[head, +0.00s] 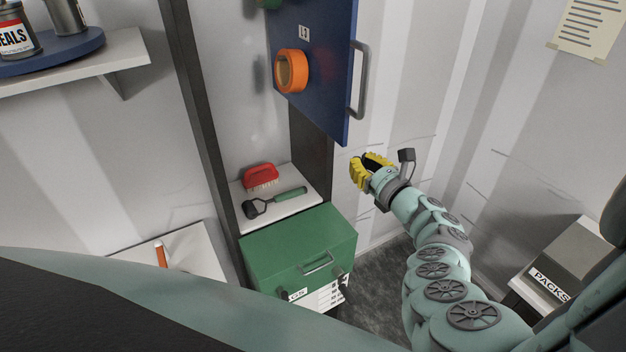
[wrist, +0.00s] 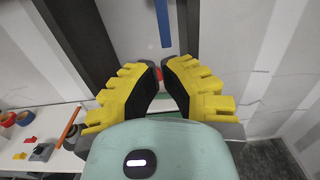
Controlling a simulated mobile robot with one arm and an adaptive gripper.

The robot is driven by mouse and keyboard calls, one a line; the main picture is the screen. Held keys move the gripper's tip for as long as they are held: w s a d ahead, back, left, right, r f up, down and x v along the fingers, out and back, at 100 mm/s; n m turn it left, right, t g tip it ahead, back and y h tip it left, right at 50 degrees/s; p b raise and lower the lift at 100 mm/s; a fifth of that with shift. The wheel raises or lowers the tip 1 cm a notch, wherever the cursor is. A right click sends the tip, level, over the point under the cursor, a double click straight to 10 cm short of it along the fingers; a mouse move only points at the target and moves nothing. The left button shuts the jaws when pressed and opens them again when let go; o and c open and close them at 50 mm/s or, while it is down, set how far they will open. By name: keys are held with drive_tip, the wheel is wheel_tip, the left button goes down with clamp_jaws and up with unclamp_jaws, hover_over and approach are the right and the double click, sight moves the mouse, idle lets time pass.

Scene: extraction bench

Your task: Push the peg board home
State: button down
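The peg board (head: 322,60) is a blue upright panel at the top middle of the head view, with a grey bar handle (head: 358,80) near its right edge. An orange tape roll (head: 291,71) hangs on its face. In the wrist view a narrow blue strip (wrist: 163,22) at the top looks like the board seen edge-on. My gripper (head: 371,165) has yellow ridged fingers and appears below and right of the board's lower corner, apart from the handle in the picture. In the wrist view its fingertips (wrist: 160,68) are parted with nothing held between them.
A green drawer box (head: 300,243) stands below, under a white shelf with a red brush (head: 261,176) and a green-handled tool (head: 288,196). A dark post (head: 205,110) rises left of the board. A grey box (head: 572,262) sits at right. The wall area around my gripper looks clear.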

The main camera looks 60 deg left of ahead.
drive_tip(key=d+b, duration=0.2)
drive_tip(key=d, duration=0.5)
drive_tip(key=shift+s+b, duration=0.3)
drive_tip(key=shift+s, duration=0.1)
drive_tip(key=shift+d, duration=0.1)
idle(0.5)
